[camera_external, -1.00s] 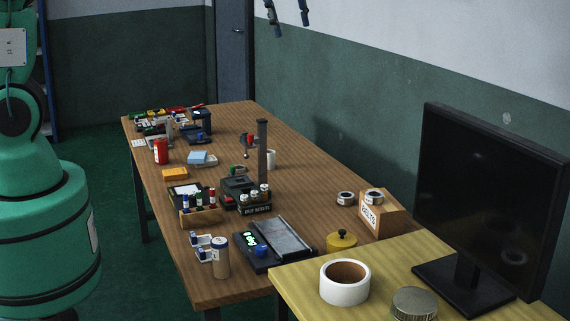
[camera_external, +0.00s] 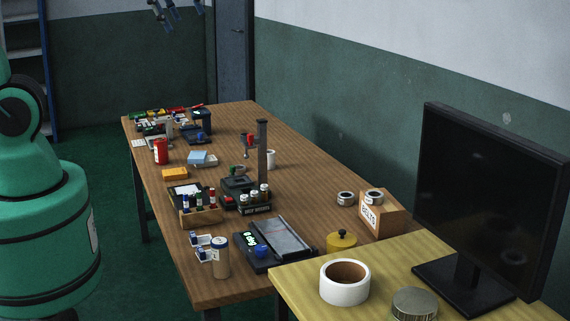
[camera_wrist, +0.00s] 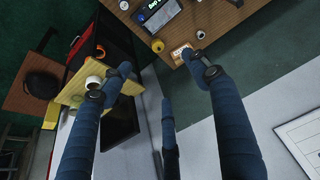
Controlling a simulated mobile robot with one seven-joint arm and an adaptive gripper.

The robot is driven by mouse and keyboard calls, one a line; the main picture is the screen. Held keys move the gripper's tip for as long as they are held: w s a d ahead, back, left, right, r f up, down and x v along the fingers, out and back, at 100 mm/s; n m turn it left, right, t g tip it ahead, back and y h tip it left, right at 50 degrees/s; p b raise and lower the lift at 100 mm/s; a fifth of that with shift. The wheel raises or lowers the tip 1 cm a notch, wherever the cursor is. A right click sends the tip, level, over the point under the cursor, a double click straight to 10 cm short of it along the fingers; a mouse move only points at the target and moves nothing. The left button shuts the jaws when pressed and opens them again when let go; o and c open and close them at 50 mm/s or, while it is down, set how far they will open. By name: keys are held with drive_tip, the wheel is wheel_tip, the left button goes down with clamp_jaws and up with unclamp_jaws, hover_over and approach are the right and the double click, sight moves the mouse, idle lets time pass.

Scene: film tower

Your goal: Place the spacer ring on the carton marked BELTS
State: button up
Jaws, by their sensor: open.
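The carton marked BELTS (camera_external: 384,218) is a tan box near the right edge of the brown table, its white label facing front-left. A small silvery ring (camera_external: 374,196) sits on its top, and a similar ring (camera_external: 345,199) lies on the table just left of it. I cannot tell which is the spacer ring. The carton also shows in the wrist view (camera_wrist: 177,53), partly behind a finger. My gripper (camera_external: 163,12) is high up at the top edge of the external view, far from the carton. Its blue fingers (camera_wrist: 158,64) are spread and empty.
A yellow lidded pot (camera_external: 342,242) stands in front of the carton. A white roll (camera_external: 344,290), a round tin (camera_external: 414,303) and a large monitor (camera_external: 490,200) stand on the yellow table. A post (camera_external: 263,150) rises mid-table. The wood left of the rings is clear.

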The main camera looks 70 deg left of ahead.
drive_tip(key=s+f, duration=0.3)
drive_tip(key=s, duration=0.6)
drive_tip(key=shift+m+t, duration=0.3)
drive_tip(key=shift+t, duration=0.1)
drive_tip(key=shift+f, duration=0.25)
wheel_tip(320, 180, down, 8)
drive_tip(key=b, duration=0.8)
